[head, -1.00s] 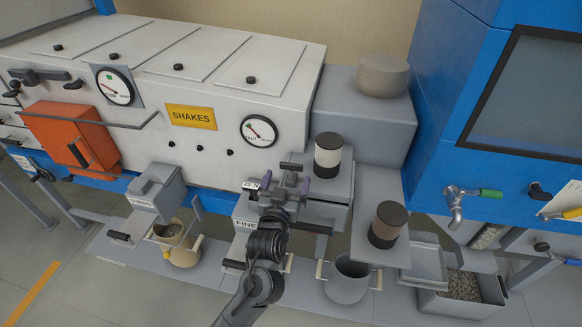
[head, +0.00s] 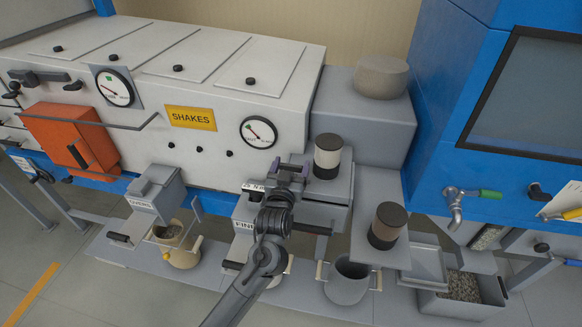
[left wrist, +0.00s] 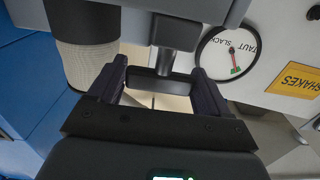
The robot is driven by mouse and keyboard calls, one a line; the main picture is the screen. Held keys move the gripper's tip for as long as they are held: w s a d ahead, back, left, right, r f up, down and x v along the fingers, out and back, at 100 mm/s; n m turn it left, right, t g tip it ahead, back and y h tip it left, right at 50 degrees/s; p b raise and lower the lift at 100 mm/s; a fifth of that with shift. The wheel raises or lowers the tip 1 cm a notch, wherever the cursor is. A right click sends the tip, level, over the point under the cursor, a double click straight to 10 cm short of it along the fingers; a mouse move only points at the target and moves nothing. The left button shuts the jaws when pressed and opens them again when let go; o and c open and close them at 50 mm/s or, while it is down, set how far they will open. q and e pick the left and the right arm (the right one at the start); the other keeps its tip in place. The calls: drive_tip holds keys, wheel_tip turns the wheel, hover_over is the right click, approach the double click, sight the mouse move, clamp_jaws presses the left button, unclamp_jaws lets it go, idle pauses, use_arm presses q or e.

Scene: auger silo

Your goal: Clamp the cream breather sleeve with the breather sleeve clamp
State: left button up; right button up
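The cream breather sleeve (head: 328,158), pale with dark bands at top and bottom, stands upright on a grey housing in the head view. It also shows at the upper left of the left wrist view (left wrist: 88,62). My left gripper (head: 291,170) is just left of the sleeve, at the housing's top. In the left wrist view its two fingers (left wrist: 160,76) are apart. A dark grey handle-like piece (left wrist: 176,32), perhaps part of the breather sleeve clamp, reaches toward the gap between them. I cannot tell whether they touch it. My right gripper is not in view.
A brown sleeve (head: 386,225) with dark bands stands to the lower right on a grey shelf. The white machine with the yellow SHAKES sign (head: 191,118) and a round gauge (head: 259,131) is close behind left.

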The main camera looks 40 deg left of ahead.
use_arm(q)
drive_tip(key=c, duration=0.5)
